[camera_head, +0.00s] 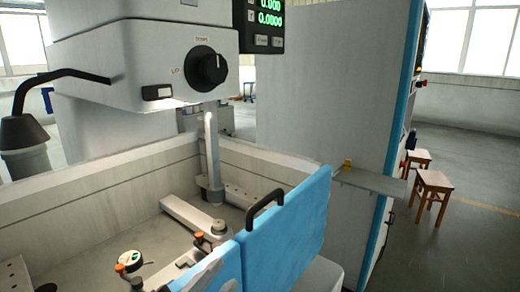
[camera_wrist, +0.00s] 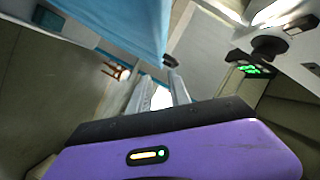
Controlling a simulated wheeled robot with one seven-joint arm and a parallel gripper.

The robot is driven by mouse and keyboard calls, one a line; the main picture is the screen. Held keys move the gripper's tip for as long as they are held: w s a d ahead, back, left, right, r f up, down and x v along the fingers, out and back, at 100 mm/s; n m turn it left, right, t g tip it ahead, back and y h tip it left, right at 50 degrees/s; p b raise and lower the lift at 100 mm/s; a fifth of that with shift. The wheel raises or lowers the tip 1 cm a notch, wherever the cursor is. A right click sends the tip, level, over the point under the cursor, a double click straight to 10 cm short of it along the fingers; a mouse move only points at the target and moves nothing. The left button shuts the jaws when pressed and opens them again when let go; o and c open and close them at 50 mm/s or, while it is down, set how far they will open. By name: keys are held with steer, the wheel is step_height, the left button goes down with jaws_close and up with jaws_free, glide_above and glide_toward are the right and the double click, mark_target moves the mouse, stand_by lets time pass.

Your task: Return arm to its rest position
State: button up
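My gripper (camera_wrist: 160,84) shows in the wrist view, beyond its purple body and black bar. Its two pale fingers stand apart with a bright gap between them, and I see nothing held there. My arm and gripper are not visible in the head view.
The machine's tank (camera_head: 120,207) has light walls and a blue front panel (camera_head: 292,225) with a black handle (camera_head: 265,208). Above it hangs the machine head (camera_head: 130,75) with a black knob (camera_head: 208,69). A grey shelf (camera_head: 372,182) juts out at right. Wooden stools (camera_head: 433,188) stand beyond, on open floor.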

steer(key=w+d+f+n+y, duration=0.1)
steer(key=d+f+n+y, duration=0.1)
steer(key=d+f+n, duration=0.35)
steer(key=w+d+f+n+y, duration=0.1)
steer(key=d+f+n, duration=0.15)
steer(key=f, duration=0.65)
steer(key=s+d+f+n+y, duration=0.2)
steer(key=s+d+f+n, duration=0.35)
steer(key=f, duration=0.45)
steer(key=s+d+f+n+g+y, duration=0.1)
steer(key=s+d+f, duration=0.15)
steer(key=s, duration=0.35)
steer(key=s+d+f+y, duration=0.1)
steer(key=s+d, duration=0.3)
steer(key=s, duration=0.2)
steer(key=s+d+r+h, duration=0.1)
steer(key=s+d+r, duration=0.2)
steer(key=s, duration=0.3)
steer(key=s+d+r+h, duration=0.1)
steer(key=s+d+r, duration=0.2)
steer(key=s, duration=0.3)
steer(key=shift+s+m+t, duration=0.2)
steer(key=shift+m+t, duration=0.15)
steer(key=shift+t, duration=0.05)
